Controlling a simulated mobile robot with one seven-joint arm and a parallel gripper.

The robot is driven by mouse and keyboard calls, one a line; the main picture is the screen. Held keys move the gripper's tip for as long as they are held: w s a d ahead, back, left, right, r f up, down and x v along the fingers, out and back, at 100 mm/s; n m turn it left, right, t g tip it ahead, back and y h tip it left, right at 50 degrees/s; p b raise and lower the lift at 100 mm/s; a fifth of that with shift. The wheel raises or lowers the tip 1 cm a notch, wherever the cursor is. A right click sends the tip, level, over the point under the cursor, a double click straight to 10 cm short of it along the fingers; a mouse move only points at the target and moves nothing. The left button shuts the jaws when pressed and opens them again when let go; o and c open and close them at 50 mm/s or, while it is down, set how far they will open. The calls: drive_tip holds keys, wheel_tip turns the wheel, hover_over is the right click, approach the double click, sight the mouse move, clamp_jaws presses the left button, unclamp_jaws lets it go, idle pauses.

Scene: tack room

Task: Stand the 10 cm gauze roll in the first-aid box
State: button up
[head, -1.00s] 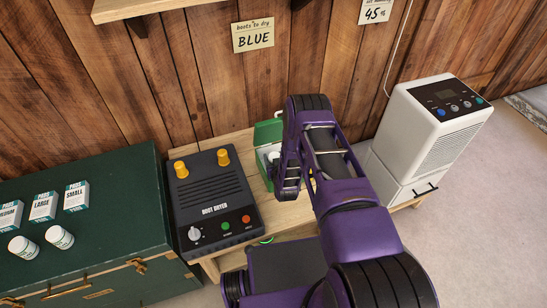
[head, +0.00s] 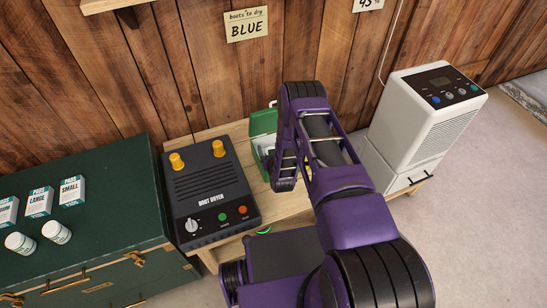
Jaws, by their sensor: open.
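The green first-aid box (head: 263,125) stands open against the wall on the wooden bench, with its lid raised. Something white shows inside it, but my arm covers much of the box and I cannot tell what it is. Two white rolls (head: 20,243) (head: 56,232) with green print sit on the dark green chest at left; their sizes are too small to read. My purple arm reaches over the bench and bends down beside the box's right side. My gripper's fingers are hidden behind the arm, so I cannot see whether they hold anything.
The boot dryer (head: 208,190), with orange knobs, stands left of the box on the wooden bench (head: 290,207). Several pad cartons (head: 39,202) stand behind the rolls on the chest (head: 105,185). A white dehumidifier (head: 425,115) stands at right. A "BLUE" note (head: 247,25) hangs above.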

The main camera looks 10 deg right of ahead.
drive_tip(key=p+v, duration=0.2)
drive_tip(key=v, duration=0.9)
drive_tip(key=shift+s+r, duration=0.2)
